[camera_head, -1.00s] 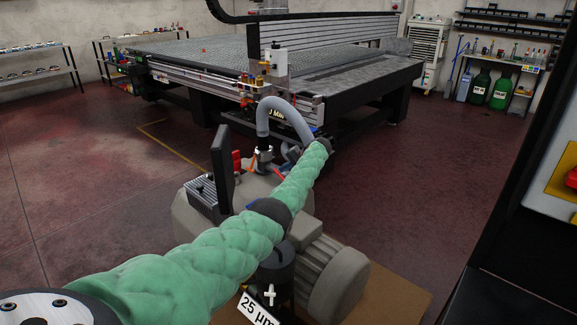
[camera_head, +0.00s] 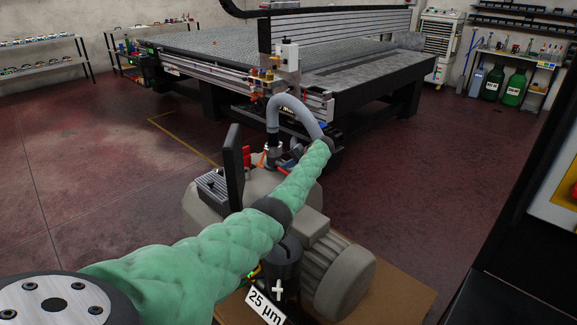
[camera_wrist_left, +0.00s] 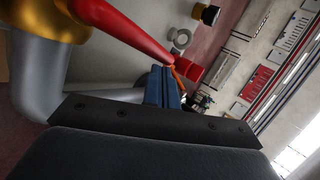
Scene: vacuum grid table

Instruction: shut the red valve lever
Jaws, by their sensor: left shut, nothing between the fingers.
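The red valve lever (camera_wrist_left: 125,32) runs slantwise across the top of the left wrist view, from a brass valve body (camera_wrist_left: 40,15) at upper left toward my fingers. Its lower end lies close to the blue fingertips of my left gripper (camera_wrist_left: 166,75); I cannot tell whether they touch. The fingers are shut together with nothing between them. In the head view my left gripper (camera_head: 287,160) is small and partly hidden beside the grey hose, above the pump. A small red part shows near it, too small to identify surely. My right gripper is not in view.
A beige pump (camera_head: 200,215) with a ribbed motor (camera_head: 345,275) stands under my green-sleeved left arm. A grey hose (camera_head: 297,104) arches close to my gripper. A dark upright panel (camera_head: 232,165) stands left of it. The large grid table (camera_head: 215,42) is behind. The floor at left is clear.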

